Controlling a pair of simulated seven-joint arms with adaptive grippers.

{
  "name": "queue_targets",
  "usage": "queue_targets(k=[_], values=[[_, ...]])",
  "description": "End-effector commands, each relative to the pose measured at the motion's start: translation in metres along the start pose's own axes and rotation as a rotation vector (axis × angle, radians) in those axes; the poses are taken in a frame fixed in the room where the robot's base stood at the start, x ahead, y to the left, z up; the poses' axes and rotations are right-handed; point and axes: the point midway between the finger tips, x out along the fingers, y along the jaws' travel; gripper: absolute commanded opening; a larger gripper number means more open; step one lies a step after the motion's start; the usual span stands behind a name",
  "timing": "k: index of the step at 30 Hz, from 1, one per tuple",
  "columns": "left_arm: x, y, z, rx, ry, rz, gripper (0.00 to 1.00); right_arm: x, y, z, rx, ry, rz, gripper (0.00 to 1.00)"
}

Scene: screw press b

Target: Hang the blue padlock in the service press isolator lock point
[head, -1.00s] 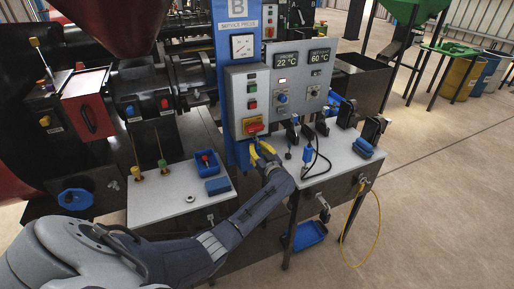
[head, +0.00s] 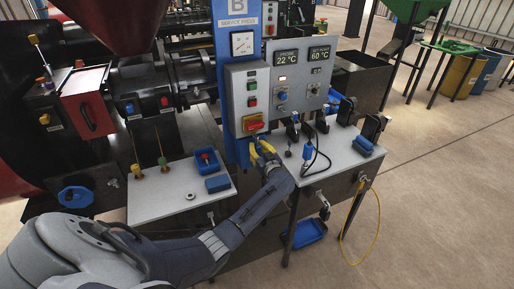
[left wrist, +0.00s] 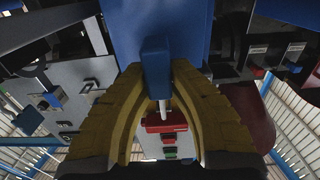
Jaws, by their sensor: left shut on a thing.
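The blue padlock (left wrist: 155,68) is between the yellow fingers of my left gripper (left wrist: 160,75) in the left wrist view. Its pale shackle (left wrist: 163,107) points toward the red isolator handle (left wrist: 166,122); I cannot tell whether it passes through the lock point. In the head view my left gripper (head: 262,151) is just below the red and yellow isolator (head: 254,123) on the service press control box (head: 246,92). The padlock cannot be made out in the head view. My right gripper is not in view.
A blue tray (head: 207,170) with a red item and a blue block (head: 217,184) are on the left bench. The right bench (head: 330,158) holds black fixtures and a cabled blue tool (head: 307,152). A blue bin (head: 306,233) is below.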

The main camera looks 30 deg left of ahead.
Motion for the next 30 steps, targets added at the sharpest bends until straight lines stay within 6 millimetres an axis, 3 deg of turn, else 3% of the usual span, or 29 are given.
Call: queue_targets(k=[1,7,17,30], values=[[0.000,0.000,0.001,0.000,-0.001,-0.001,0.22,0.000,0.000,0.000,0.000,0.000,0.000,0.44],[0.000,0.000,0.000,0.001,-0.001,-0.001,0.44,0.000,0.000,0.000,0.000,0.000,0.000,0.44],[-0.004,0.000,0.001,0.000,-0.002,0.000,0.44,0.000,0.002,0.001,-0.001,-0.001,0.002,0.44],[-0.073,0.000,0.002,-0.002,-0.004,0.000,0.44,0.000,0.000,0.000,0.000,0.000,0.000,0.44]])
